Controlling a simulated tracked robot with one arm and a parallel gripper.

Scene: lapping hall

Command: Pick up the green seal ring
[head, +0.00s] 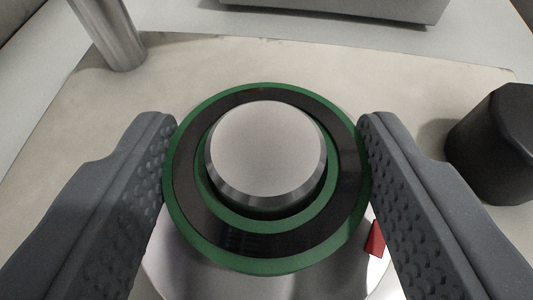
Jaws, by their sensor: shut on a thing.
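The green seal ring (268,259) has a black flat band on its top face and lies in the middle of the head view. It surrounds a round grey metal post (266,148) with a bevelled edge. My gripper (267,140) has one studded grey finger at the left and one at the right of the ring. Both fingers touch its outer edge, and the gripper is shut on it. Below the ring is a shiny metal disc (180,268), partly hidden by the ring and fingers. I cannot tell whether the ring is raised off the disc.
A black faceted block (495,145) stands close to the right finger. A metal cylinder (108,32) rises at the back left. A grey box (390,8) is at the back. A small red piece (375,239) sits by the right finger. The beige surface (200,65) behind the ring is clear.

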